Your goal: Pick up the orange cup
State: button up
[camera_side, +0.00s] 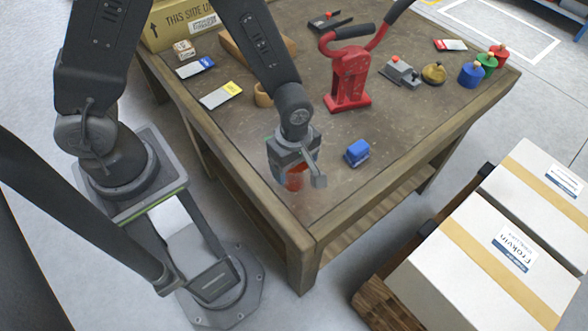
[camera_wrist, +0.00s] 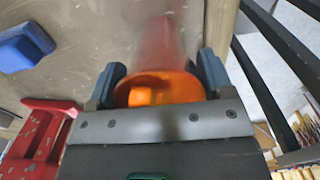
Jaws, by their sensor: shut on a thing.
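The orange cup (camera_wrist: 175,84) sits between the two fingers of my gripper (camera_wrist: 158,86) in the wrist view, with one finger on each side. Something orange shows inside its rim, and a blurred reddish shape extends beyond it. In the side view the cup (camera_side: 295,180) shows as a red-orange patch under my gripper (camera_side: 296,172), near the table's front corner. My gripper is shut on the cup. The fingers and wrist hide much of it, and I cannot tell whether it touches the table.
A blue block (camera_side: 357,152) lies just right of my gripper on the table (camera_side: 240,140). A red stand (camera_side: 350,80) with dark handles is farther back. Several small colored containers (camera_side: 471,74) stand at the right edge. White boxes (camera_side: 480,255) stand below the table at right.

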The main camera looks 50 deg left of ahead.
jog(key=shift+c, duration=0.7)
jog(key=shift+r, duration=0.15)
